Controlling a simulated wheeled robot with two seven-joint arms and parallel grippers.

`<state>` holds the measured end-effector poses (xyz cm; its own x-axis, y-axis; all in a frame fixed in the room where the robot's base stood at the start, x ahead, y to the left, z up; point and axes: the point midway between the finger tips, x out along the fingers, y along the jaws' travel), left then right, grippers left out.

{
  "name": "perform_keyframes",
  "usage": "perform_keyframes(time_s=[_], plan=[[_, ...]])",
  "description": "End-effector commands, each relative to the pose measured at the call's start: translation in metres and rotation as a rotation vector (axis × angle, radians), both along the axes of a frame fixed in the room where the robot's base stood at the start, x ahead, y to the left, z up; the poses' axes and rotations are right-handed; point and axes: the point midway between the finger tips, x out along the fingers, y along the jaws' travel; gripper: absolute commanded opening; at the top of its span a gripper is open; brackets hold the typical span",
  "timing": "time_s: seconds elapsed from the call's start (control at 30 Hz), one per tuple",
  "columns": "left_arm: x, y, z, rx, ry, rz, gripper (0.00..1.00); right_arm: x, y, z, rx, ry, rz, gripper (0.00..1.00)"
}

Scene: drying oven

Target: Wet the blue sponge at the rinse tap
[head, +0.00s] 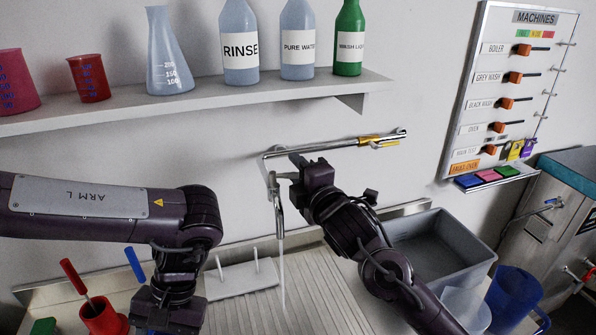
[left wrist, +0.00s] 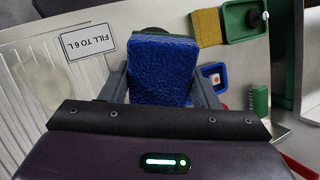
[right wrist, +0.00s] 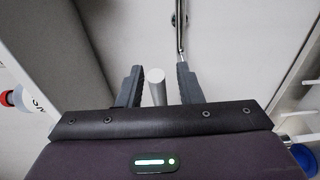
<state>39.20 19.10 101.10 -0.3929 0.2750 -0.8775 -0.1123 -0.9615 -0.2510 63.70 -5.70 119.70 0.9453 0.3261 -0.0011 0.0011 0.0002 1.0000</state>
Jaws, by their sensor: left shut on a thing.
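The blue sponge (left wrist: 163,68) is between the fingers of my left gripper (left wrist: 163,95), which is shut on it. In the head view my left gripper (head: 165,318) is low at the left, and the sponge does not show there. The rinse tap (head: 278,205) is a chrome wall pipe with a hanging spout, and a thin stream of water (head: 283,285) runs down from it. My right gripper (head: 290,172) is at the tap. In the right wrist view its fingers (right wrist: 158,85) stand open on both sides of a grey rod (right wrist: 155,88), with gaps visible.
A ribbed draining board (head: 250,310) lies below the tap, with a pegged white block (head: 240,279) on it. A grey basin (head: 440,245) and blue jug (head: 513,298) stand right. A red cup (head: 103,318) is near my left gripper. A bottle shelf (head: 210,95) hangs above.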

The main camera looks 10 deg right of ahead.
Motion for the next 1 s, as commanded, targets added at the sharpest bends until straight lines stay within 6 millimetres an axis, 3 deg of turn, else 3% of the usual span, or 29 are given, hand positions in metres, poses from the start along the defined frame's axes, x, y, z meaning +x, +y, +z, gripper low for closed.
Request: perform_keyframes(time_s=[0.27,0.5,0.7,1.0], plan=[[0.000,0.000,-0.009,0.000,0.000,0.000,0.37,-0.021,-0.008,-0.003,-0.001,0.000,0.000,0.33],[0.000,0.000,-0.025,0.000,0.000,0.000,0.37,-0.070,-0.025,-0.004,-0.002,-0.001,0.001,0.33],[0.000,0.000,-0.032,0.000,0.000,0.000,0.37,-0.101,-0.036,-0.003,-0.001,0.001,-0.001,0.33],[0.000,0.000,-0.033,0.000,0.000,0.000,0.37,-0.113,-0.040,0.000,0.000,0.001,0.000,0.33]])
